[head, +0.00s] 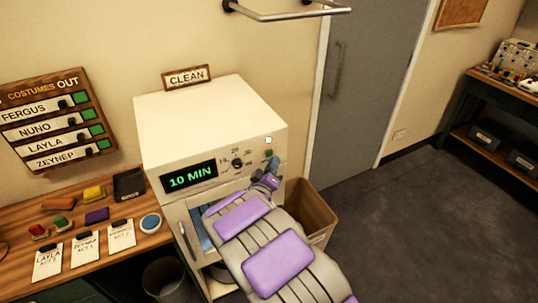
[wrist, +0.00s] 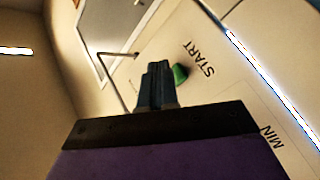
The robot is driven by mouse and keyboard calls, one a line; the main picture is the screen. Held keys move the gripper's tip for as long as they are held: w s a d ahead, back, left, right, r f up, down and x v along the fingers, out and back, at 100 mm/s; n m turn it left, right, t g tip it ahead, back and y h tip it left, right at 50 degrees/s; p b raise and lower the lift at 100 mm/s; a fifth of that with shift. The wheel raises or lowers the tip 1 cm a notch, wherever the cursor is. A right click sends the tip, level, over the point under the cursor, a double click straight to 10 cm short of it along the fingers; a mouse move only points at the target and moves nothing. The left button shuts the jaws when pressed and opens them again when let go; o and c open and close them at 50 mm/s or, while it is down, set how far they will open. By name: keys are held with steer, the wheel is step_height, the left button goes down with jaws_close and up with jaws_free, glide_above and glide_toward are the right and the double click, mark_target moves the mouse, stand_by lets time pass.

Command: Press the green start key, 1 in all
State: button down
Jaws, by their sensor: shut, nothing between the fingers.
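The green start key (head: 268,153) is on the front panel of the white machine (head: 205,120), right of the dial. In the wrist view the green key (wrist: 180,73) shows beside the word START, partly hidden behind my fingers. My gripper (head: 275,163) is shut and empty, with its blue-grey fingertips just below and right of the key in the head view. The fingers (wrist: 157,68) point toward the panel in the wrist view. I cannot tell whether they touch the key. The display (head: 189,178) reads 10 MIN.
A dial (head: 237,163) and a small white light (head: 268,140) are near the key. A brown bin (head: 312,208) stands right of the machine. A wooden table (head: 75,205) with tags and small blocks is on the left. The floor at right is clear.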

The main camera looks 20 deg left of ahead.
steer(key=s+d, duration=0.3)
steer(key=shift+s+d+b, duration=0.1)
steer(key=shift+d+b, duration=0.25)
steer(key=shift+d, duration=0.05)
stand_by(0.8)
